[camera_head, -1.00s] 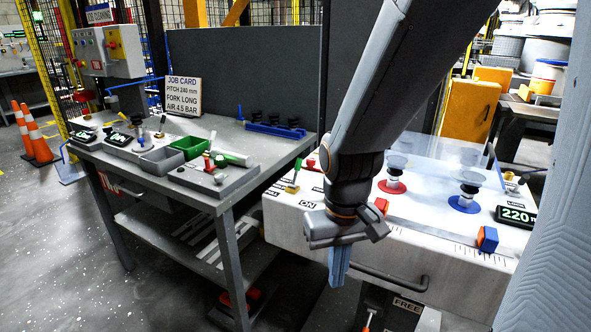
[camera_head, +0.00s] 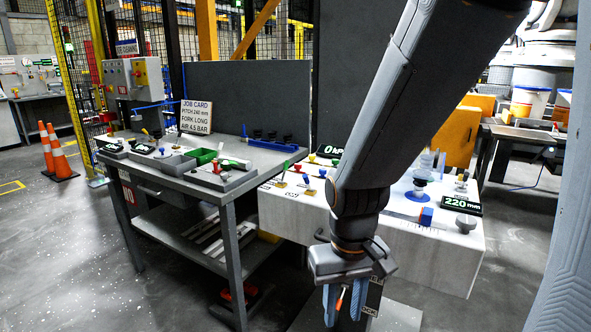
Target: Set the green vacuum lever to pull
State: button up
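A lever with a green handle (camera_head: 285,168) on a yellowish base stands at the left end of the white bench top (camera_head: 395,236); it is small, and its label and setting cannot be read. My gripper (camera_head: 344,303) hangs in front of the bench, below its top and to the right of the green lever, well apart from it. Its two blue fingers point down with a gap between them. An orange-tipped lever (camera_head: 340,299) shows in that gap, seemingly behind the fingers. My arm hides the middle of the bench.
Red and blue knobs (camera_head: 306,180) stand close to the green lever. A pressure display (camera_head: 329,151) is behind them and a 220 mm display (camera_head: 461,205) is at right. A grey table (camera_head: 235,200) with trays and a job card (camera_head: 196,117) adjoins at left.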

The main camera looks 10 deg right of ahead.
aim_at(286, 163)
jog(key=u, duration=0.55)
jog(key=i, duration=0.85)
jog(key=z, duration=0.3)
